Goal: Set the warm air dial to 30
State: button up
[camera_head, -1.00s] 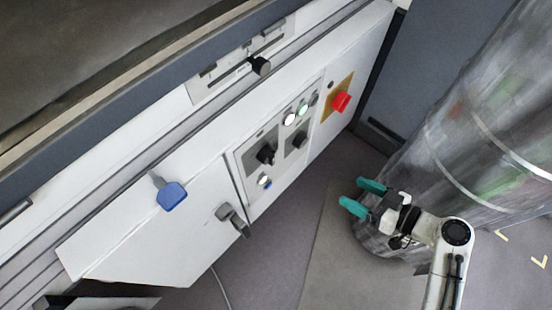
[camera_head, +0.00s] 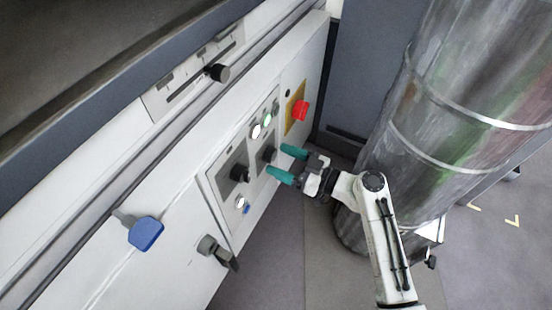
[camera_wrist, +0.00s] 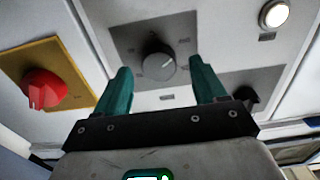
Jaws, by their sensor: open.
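A round dark dial (camera_wrist: 157,66) with a pale pointer line sits on a grey plate ahead of my gripper in the wrist view. The pointer aims up and right. Its scale marks and label are too small to read. In the head view the same dial (camera_head: 267,154) is on the white panel, just left of my fingertips. My gripper (camera_head: 286,163) is open and empty, its teal fingers pointing at the dial. In the wrist view the fingers appear on either side of the dial; I cannot tell that they touch it.
A second dark knob (camera_head: 240,173) sits left of the dial, also in the wrist view (camera_wrist: 246,97). A red switch (camera_head: 300,110) on a yellow plate, lit buttons (camera_head: 256,131), a blue handle (camera_head: 145,233) and a grey latch (camera_head: 213,248) are nearby. A large metal cylinder (camera_head: 455,90) stands right.

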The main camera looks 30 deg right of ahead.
jog(key=shift+x, duration=0.85)
jog(key=c, duration=1.1)
